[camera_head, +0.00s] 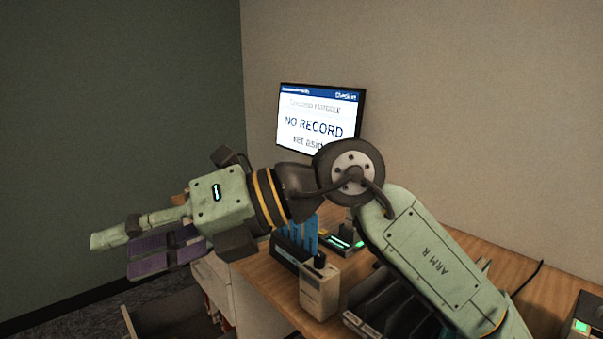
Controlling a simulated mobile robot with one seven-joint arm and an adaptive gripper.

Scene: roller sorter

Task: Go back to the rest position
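My arm reaches across the picture from the lower right to the left. My gripper (108,240) is at the far left end, out past the desk's left edge. One pale green finger shows clearly, pointing left. Dark purple flat pieces (150,264) show just below and behind it. I cannot tell whether they are touching the gripper or part of something behind it.
An open-topped bin (128,322) stands below the gripper. Walls close the back; the upper left is free.

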